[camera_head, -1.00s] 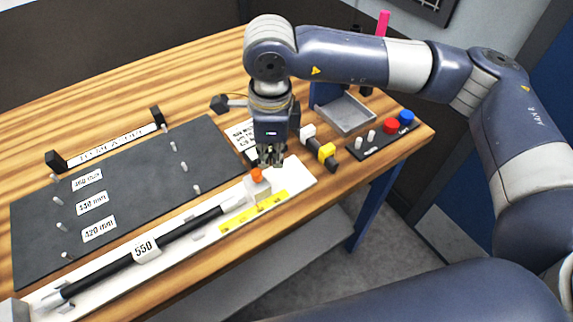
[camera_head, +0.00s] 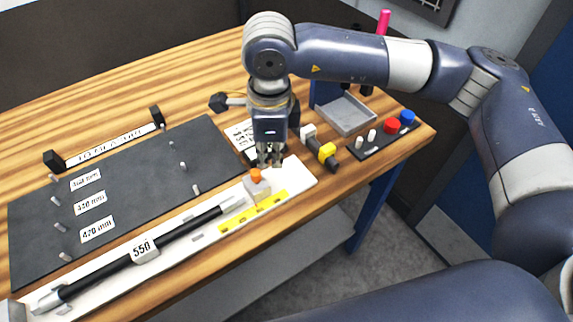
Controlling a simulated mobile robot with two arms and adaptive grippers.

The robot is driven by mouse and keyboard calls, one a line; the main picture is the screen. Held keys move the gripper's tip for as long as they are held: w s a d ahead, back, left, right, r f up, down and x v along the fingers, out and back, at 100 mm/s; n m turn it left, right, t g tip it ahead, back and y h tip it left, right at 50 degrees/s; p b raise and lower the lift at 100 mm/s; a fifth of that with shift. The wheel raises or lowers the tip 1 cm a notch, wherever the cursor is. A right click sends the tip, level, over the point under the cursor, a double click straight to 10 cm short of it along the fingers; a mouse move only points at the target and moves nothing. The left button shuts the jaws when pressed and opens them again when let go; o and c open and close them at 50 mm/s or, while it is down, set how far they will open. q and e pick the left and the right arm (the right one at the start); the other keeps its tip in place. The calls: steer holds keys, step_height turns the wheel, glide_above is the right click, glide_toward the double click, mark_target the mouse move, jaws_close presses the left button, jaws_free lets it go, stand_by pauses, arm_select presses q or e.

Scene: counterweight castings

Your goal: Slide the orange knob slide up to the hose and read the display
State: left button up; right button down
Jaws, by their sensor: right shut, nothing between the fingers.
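The orange knob (camera_head: 256,174) stands on top of a small light grey slide block (camera_head: 257,188) on the white gauge base (camera_head: 302,177). The black hose (camera_head: 185,228), with a 550 label, lies along the same base, its right end (camera_head: 232,203) close to the left of the slide. I cannot tell whether they touch. My right gripper (camera_head: 270,164) points down, shut and empty, just behind and right of the knob, apart from it. No readable display shows; a dark part behind the fingers is mostly hidden. My left gripper is out of view.
A dark board (camera_head: 130,185) with pegs and length labels lies behind the gauge. A grey tray (camera_head: 346,114), a black tool with a yellow part (camera_head: 327,151), and a pad with red (camera_head: 391,126) and blue buttons are on the right. The table's front edge is close to the gauge.

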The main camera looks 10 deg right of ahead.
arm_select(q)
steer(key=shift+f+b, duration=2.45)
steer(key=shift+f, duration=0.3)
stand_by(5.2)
